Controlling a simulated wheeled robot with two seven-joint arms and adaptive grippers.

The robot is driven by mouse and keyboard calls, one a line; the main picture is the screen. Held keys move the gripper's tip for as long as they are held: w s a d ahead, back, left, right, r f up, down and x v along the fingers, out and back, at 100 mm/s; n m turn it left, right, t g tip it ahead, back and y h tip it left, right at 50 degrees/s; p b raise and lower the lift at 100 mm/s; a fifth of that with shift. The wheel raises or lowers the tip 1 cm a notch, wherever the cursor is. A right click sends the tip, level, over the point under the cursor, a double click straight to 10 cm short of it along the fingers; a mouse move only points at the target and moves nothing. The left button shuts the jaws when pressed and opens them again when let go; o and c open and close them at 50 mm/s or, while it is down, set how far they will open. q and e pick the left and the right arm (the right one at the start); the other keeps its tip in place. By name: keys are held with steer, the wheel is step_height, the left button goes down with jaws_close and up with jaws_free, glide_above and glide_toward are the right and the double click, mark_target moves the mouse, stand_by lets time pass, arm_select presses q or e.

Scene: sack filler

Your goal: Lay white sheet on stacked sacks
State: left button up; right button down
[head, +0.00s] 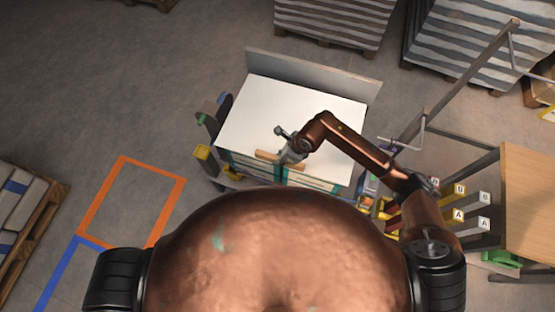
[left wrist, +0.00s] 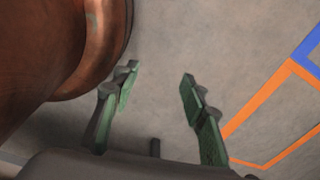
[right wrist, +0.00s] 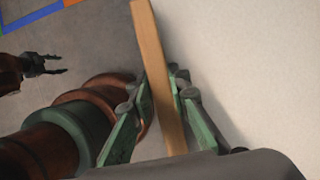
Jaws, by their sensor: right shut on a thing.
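The white sheet (head: 300,108) looks flat and spread in the head view, over a stack with pale and teal layers (head: 286,174) showing below its front edge. I cannot tell whether it touches the stack everywhere. A wooden bar (head: 264,156) lies along the sheet's front edge. My right gripper (head: 286,155) is shut on this bar; in the right wrist view the bar (right wrist: 158,65) runs between its fingers (right wrist: 161,105), with the sheet (right wrist: 245,50) to the right. My left gripper (left wrist: 155,90) is open and empty above bare floor, and outside the head view.
A grey upright panel (head: 310,72) stands behind the sheet. A wooden table (head: 528,200) and a metal frame (head: 460,82) are at the right. Loaded pallets stand at the back and far left. Floor around the orange outline (head: 103,182) is clear.

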steer(key=shift+w+d+f+b, duration=0.1)
steer(key=shift+w+f+b, duration=0.45)
steer(key=shift+f, duration=0.25)
steer(key=shift+s, duration=0.1)
steer(key=c, duration=2)
jaws_free()
steer(key=shift+o, duration=1.3)
steer(key=shift+r, duration=0.1)
steer(key=v, duration=1.2)
arm_select(q)
steer(key=shift+w+f, duration=0.65)
steer(key=shift+f, duration=0.1)
steer(key=shift+d, duration=0.1)
arm_select(e)
steer(key=shift+s, duration=0.1)
